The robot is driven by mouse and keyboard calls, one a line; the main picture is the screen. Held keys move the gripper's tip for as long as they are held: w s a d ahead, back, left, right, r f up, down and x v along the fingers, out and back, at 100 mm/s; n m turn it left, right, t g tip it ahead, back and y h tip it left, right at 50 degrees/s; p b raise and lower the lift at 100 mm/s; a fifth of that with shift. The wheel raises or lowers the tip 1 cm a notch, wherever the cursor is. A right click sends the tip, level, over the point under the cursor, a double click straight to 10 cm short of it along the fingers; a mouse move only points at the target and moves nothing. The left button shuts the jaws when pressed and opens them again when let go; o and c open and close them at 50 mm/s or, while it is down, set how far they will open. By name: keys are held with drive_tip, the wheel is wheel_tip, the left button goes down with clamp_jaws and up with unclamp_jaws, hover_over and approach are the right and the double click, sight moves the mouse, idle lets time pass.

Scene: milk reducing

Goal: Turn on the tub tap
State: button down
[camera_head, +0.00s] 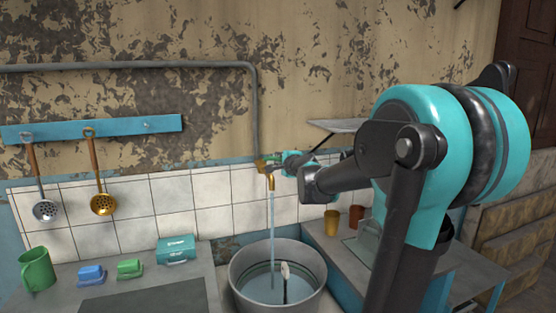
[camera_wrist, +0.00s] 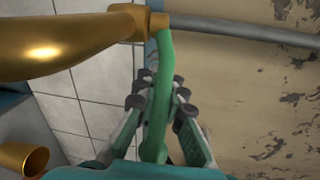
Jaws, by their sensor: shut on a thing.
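The brass tap (camera_head: 270,180) comes off a grey wall pipe above the tub (camera_head: 239,270). A stream of water (camera_head: 272,240) runs from its spout into the round grey metal tub, which has water in it. A white-and-dark upright object stands in the tub. My gripper (camera_head: 279,162) is at the tap's green handle. In the wrist view the long green handle (camera_wrist: 163,65) runs from the brass tap body (camera_wrist: 55,45) down between my fingers (camera_wrist: 157,98). My gripper is shut on the handle.
A green mug (camera_head: 38,269), blue (camera_head: 91,275) and green (camera_head: 130,268) small items and a teal box (camera_head: 176,251) stand on the left counter. Two cups (camera_head: 332,222) stand right of the tub. The wall pipe (camera_head: 252,110) runs close to my gripper.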

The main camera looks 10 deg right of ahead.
idle(0.3)
drive_tip(key=c, duration=1.6)
unclamp_jaws()
drive_tip(key=shift+o, duration=0.2)
drive_tip(key=shift+s, duration=0.1)
drive_tip(key=v, duration=1.2)
